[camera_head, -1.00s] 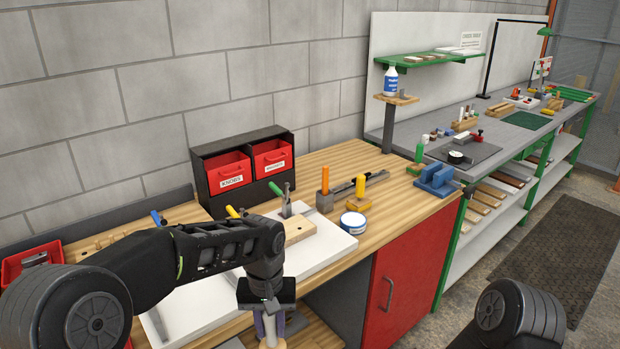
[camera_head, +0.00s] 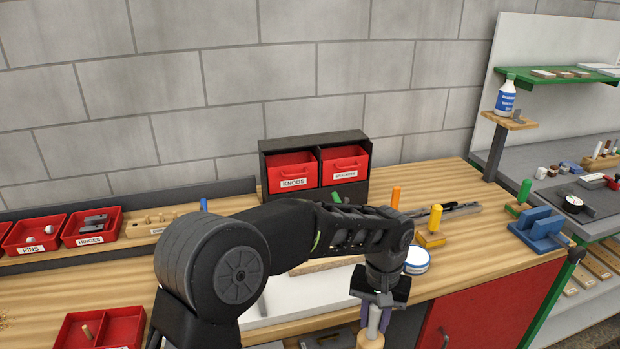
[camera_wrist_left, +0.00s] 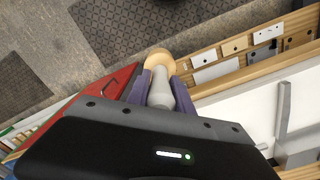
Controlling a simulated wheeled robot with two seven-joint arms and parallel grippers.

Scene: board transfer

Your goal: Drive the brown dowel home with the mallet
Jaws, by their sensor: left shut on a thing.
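My left gripper (camera_head: 375,318) is shut on a pale grey handle with a round tan wooden end, which looks like the mallet (camera_head: 370,341). It hangs near the bench's front edge. In the left wrist view the tan end (camera_wrist_left: 160,62) sticks out beyond the purple fingers, and the grey part (camera_wrist_left: 160,92) lies between them. A light wooden block (camera_head: 328,264) on a white panel (camera_head: 300,298) is mostly hidden behind my left arm. I cannot pick out the brown dowel there. My right gripper is out of view.
Red drawers marked KNOBS (camera_head: 291,172) stand at the back. Red bins (camera_head: 92,226) and a peg rack (camera_head: 150,224) line the left. A round tin (camera_head: 417,261), a yellow-handled tool (camera_head: 432,228) and a blue vise (camera_head: 541,229) sit right of my arm.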

